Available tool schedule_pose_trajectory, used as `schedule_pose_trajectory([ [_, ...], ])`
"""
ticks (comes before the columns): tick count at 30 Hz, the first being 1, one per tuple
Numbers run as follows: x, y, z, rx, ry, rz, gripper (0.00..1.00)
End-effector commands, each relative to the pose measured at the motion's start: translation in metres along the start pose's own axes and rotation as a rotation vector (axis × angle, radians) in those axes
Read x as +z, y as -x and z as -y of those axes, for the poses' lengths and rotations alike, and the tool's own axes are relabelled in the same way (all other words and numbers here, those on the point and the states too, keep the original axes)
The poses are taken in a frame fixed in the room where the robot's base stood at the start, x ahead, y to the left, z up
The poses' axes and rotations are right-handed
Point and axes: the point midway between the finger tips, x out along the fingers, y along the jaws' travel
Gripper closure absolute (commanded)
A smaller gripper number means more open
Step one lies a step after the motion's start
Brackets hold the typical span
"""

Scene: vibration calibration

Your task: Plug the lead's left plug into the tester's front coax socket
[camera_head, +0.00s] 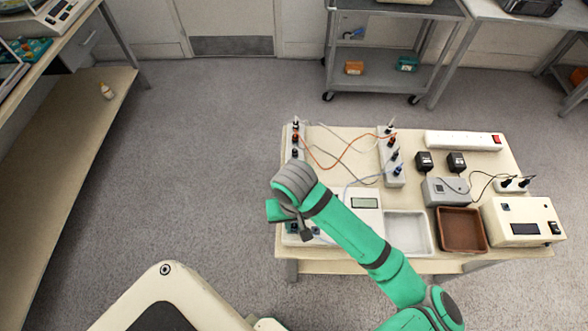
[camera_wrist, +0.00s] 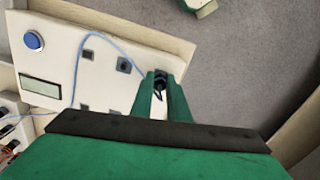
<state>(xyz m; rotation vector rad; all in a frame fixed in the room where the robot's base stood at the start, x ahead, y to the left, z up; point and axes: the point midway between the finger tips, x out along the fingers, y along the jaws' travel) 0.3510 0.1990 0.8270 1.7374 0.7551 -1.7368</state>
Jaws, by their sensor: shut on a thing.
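The tester (camera_wrist: 105,62) is a pale box with a small display (camera_wrist: 40,92), a round blue button (camera_wrist: 33,40) and several dark square sockets, such as one by the cable (camera_wrist: 124,64). It also shows in the head view (camera_head: 366,218), partly behind my arm. The lead is a thin light-blue cable (camera_wrist: 77,62) that arches over the tester's face to my gripper. My gripper (camera_wrist: 162,98) is shut on a dark plug (camera_wrist: 160,82) at the tester's edge. Whether the plug touches a socket is hidden. In the head view my gripper (camera_head: 290,214) is over the table's left front part.
A white tray (camera_head: 427,249) and a brown tray (camera_head: 483,247) lie right of the tester. Terminal strips (camera_head: 392,178) with orange leads (camera_head: 335,165) stand behind. A power strip (camera_head: 465,140) and a cream box (camera_head: 522,208) are at the right. Floor left of the table is clear.

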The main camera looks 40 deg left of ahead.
Motion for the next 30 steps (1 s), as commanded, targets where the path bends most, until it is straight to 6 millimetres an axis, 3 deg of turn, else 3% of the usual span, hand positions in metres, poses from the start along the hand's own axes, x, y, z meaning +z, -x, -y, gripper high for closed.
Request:
schedule_pose_trajectory([
  [7, 0.0009, -0.0003, 0.0017, -0.004, -0.027, 0.002, 1.0],
  [17, 0.0007, 0.0, 0.0012, -0.002, -0.323, 0.002, 1.0],
  [30, 0.0006, 0.0001, 0.0013, -0.002, -0.414, 0.001, 1.0],
])
